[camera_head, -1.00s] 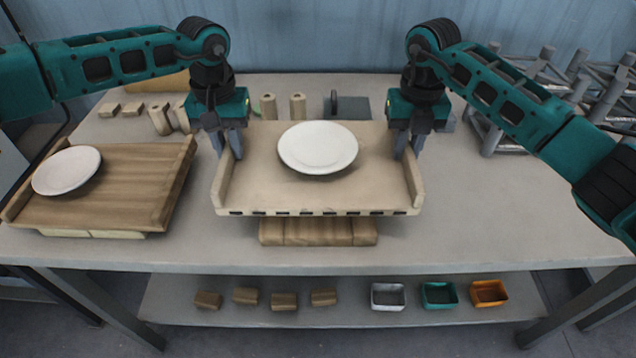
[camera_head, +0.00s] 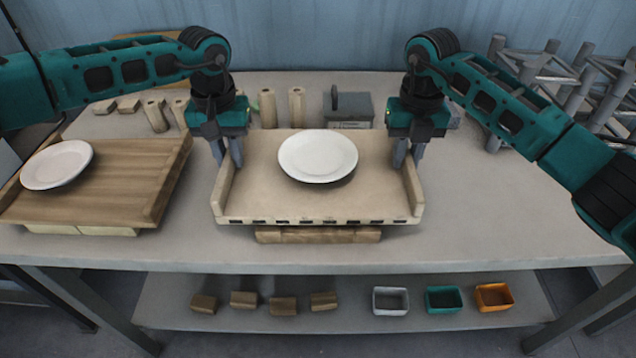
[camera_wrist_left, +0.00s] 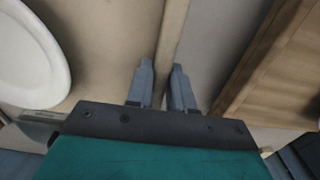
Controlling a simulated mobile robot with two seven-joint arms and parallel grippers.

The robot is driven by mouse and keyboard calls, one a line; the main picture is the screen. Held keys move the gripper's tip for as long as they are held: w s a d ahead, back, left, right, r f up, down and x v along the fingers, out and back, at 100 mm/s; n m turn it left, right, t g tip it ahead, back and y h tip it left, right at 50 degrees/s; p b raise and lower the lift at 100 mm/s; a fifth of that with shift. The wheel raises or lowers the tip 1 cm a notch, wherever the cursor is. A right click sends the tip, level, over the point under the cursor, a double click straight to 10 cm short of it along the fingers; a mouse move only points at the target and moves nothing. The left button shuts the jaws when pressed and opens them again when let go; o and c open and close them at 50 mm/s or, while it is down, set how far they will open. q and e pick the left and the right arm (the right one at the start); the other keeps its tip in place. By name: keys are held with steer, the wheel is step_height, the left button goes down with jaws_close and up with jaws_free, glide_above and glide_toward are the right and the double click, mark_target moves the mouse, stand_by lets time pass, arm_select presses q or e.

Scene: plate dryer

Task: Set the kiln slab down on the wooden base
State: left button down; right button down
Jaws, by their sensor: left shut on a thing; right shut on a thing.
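The kiln slab (camera_head: 260,200) is a pale beige tray with a raised wall at each side and dark slots along its front edge. A white plate (camera_head: 318,156) lies on it. My left gripper (camera_head: 231,158) is shut on the slab's left wall. In the left wrist view its fingers (camera_wrist_left: 162,75) straddle that wall (camera_wrist_left: 174,30). My right gripper (camera_head: 407,156) is shut on the right wall. The slab looks level. The wooden base (camera_head: 318,235) is directly under the slab, with only its front showing. I cannot tell whether they touch.
Another wooden tray (camera_head: 120,195) with a white plate (camera_head: 57,164) stands at the left on pale blocks. Several wooden pieces and a grey block (camera_head: 350,107) are behind the slab. Grey tube racks (camera_head: 560,80) stand at the back right. The table's right side is clear.

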arm_select(q)
steer(key=shift+f+b, duration=0.6)
steer(key=shift+f, duration=0.1)
arm_select(e)
steer(key=shift+f, duration=0.7)
arm_select(q)
steer(key=c, duration=1)
jaws_free()
arm_select(e)
steer(key=c, duration=1)
jaws_free()
arm_select(q)
steer(key=shift+r, duration=0.1)
arm_select(e)
steer(key=shift+r, duration=0.25)
arm_select(q)
step_height(320, 180, up, 12)
arm_select(e)
step_height(320, 180, up, 12)
steer(key=shift+f, duration=0.2)
arm_select(q)
steer(key=shift+s, duration=0.1)
arm_select(e)
steer(key=shift+s, duration=0.1)
